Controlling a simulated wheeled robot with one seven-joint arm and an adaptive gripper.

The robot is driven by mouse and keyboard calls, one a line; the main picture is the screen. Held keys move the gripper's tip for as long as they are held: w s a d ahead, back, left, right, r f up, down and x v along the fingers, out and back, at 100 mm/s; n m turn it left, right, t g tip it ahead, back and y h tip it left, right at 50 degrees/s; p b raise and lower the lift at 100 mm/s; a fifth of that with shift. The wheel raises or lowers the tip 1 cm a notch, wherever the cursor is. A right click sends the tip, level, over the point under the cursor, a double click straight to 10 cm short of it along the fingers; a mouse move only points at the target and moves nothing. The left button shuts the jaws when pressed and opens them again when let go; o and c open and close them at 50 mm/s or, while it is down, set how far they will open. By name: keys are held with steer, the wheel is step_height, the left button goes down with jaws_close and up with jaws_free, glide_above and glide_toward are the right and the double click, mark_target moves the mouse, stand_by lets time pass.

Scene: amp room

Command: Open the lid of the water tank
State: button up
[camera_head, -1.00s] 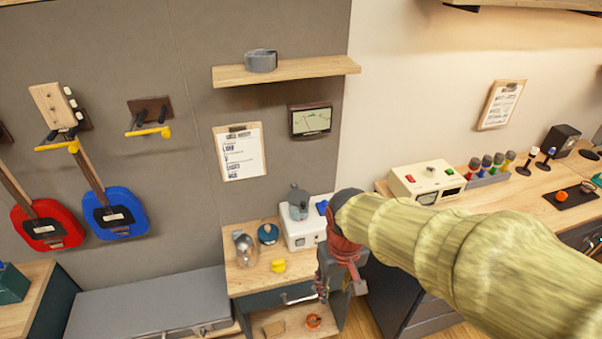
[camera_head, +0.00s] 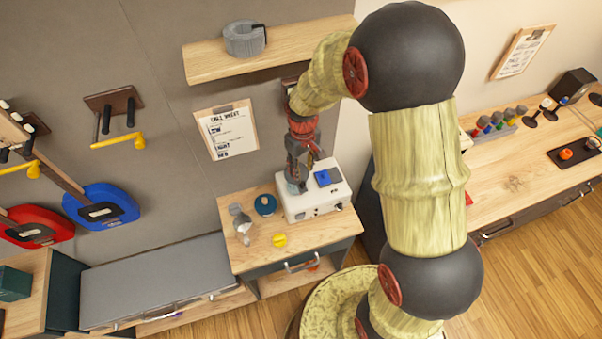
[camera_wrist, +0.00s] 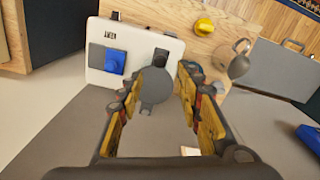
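A white box-shaped unit (camera_head: 330,195) with a blue square part (camera_head: 323,178) stands on the small wooden cabinet. A grey vessel, likely the water tank, is at its left side, mostly hidden by my gripper (camera_head: 298,172) in the head view. In the wrist view, its grey round top (camera_wrist: 155,88) lies between the fingers of my gripper (camera_wrist: 160,76), with a black part (camera_wrist: 160,56) just beyond it. The fingers are open and spread on both sides of the grey top. I cannot tell whether they touch it. The round top looks closed.
On the cabinet top (camera_head: 318,231) are a yellow knob-like piece (camera_head: 280,240), a metal jug (camera_head: 240,225) and a dark blue round item (camera_head: 265,204). A wall shelf (camera_head: 215,68) holding a grey roll is above. A clipboard (camera_head: 226,130) hangs close behind my arm.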

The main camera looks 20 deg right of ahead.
mark_target(303, 183)
steer(key=shift+s+f, duration=0.2)
steer(key=shift+f, duration=0.05)
step_height(303, 183, down, 7)
steer(key=shift+w+p, duration=0.1)
steer(key=shift+p, duration=0.25)
steer(key=c, duration=0.3)
jaws_close()
stand_by(0.5)
